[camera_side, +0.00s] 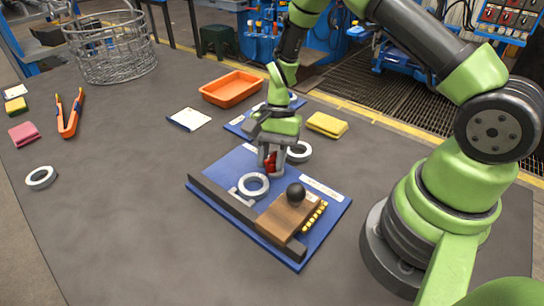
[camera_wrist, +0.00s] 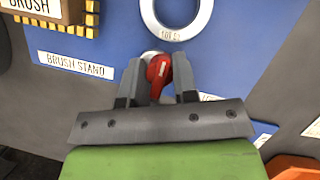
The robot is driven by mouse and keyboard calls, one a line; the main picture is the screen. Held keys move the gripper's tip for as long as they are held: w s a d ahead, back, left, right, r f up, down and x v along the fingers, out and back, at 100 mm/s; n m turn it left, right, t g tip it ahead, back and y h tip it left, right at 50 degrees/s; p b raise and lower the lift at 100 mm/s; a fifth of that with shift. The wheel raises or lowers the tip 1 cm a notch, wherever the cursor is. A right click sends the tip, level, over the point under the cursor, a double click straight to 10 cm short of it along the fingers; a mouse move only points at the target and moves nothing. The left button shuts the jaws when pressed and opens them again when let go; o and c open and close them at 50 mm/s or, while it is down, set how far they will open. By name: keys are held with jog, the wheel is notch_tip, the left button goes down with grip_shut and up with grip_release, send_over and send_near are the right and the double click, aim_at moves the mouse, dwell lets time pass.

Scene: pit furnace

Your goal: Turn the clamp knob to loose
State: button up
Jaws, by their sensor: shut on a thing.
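The red clamp knob (camera_wrist: 159,72) sits at the edge of the blue board in the wrist view, with a white line on its face. My gripper (camera_wrist: 160,80) is shut on the knob, one finger on either side. In the side view my gripper (camera_side: 270,160) points down over the back of the blue board (camera_side: 315,222), and the red knob (camera_side: 271,160) shows between its fingers. A label reading "brush stand" (camera_wrist: 75,65) lies beside the knob. The knob's base is partly hidden by the fingers.
On the board are a white ring (camera_side: 254,185), a wooden brush block (camera_side: 285,217) with a black ball handle, and a dark rail (camera_side: 220,200). Another ring (camera_side: 299,152) and a yellow sponge (camera_side: 327,125) lie close to my gripper. An orange tray (camera_side: 232,89) stands behind.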

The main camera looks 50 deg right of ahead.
jog(key=shift+o, duration=0.8)
jog(key=n, duration=0.2)
jog(key=n+g, duration=0.1)
jog(key=n, duration=0.1)
jog(key=shift+n+g+h, duration=0.3)
jog(key=shift+h, duration=0.1)
jog(key=o, duration=0.8)
jog(key=shift+c, duration=0.2)
jog(key=shift+w, duration=0.1)
jog(key=v, duration=1)
jog(key=shift+a, duration=0.1)
